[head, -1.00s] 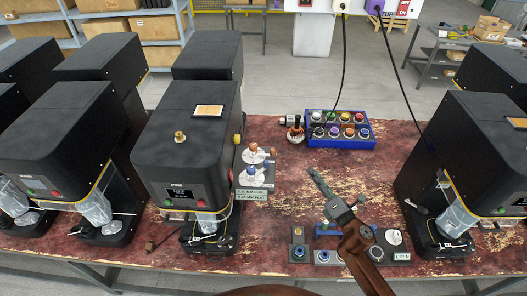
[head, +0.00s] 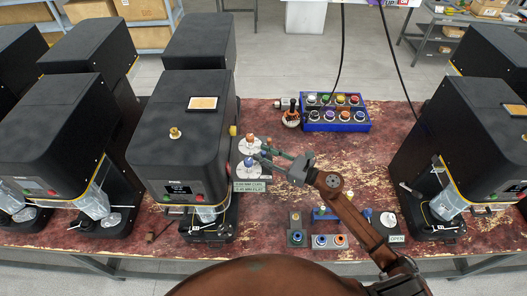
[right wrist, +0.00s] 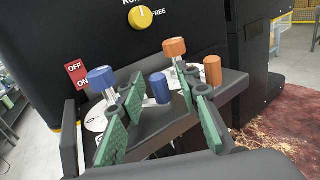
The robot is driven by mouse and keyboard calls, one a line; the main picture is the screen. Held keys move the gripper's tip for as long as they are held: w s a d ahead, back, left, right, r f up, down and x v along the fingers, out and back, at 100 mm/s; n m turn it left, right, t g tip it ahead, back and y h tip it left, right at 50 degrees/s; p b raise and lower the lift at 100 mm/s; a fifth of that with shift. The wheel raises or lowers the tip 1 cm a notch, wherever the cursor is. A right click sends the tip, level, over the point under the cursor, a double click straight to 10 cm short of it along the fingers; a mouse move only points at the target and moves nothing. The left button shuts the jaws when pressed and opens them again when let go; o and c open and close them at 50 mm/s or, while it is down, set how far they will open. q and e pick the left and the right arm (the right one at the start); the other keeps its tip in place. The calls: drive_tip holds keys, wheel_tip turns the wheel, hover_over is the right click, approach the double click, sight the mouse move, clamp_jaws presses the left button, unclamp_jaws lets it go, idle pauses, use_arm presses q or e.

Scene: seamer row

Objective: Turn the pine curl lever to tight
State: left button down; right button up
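The black machine (head: 178,125), its small front label too blurred to read for certain, carries a side bracket with two levers. One has an orange knob (head: 250,138), the other a blue knob (head: 249,162); each sits over a pale round dial. In the right wrist view, the orange lever (right wrist: 175,48) is right of the blue lever (right wrist: 100,78), each with a second knob of its own colour. My right gripper (head: 264,154) is open beside the bracket, its green fingers (right wrist: 158,88) spread around the blue second knob, with no clear contact. My left gripper is out of view.
A blue crate (head: 307,127) of coloured knobs stands behind to the right. Small button boxes (head: 328,241) lie at the table's front. Another black machine (head: 450,130) stands right. A red on/off switch (right wrist: 76,74) and yellow dial (right wrist: 141,17) are on the machine's side.

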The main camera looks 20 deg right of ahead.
drive_tip(key=shift+w+a, duration=0.1)
drive_tip(key=shift+a, duration=0.05)
drive_tip(key=shift+c, duration=0.2)
clamp_jaws()
idle(0.5)
